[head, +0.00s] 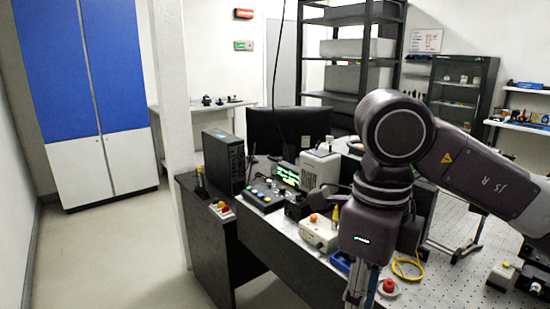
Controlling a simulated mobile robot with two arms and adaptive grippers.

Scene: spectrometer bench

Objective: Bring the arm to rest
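My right arm comes in from the right edge and bends down in front of the bench. My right gripper (359,296) points downward near the bottom edge of the head view. Its fingertips are cut off by the frame, so whether it is open or shut does not show. It hangs in front of the perforated optical table (463,225), near a red button (389,286) on a light base. My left arm and gripper are not in view.
A beige box with an orange knob (318,232), a blue tray (341,262) and a yellow cable loop (408,268) lie close to the gripper. A black computer tower (224,161) stands left on the dark desk. A white pillar (171,120) rises beside it. The left floor is clear.

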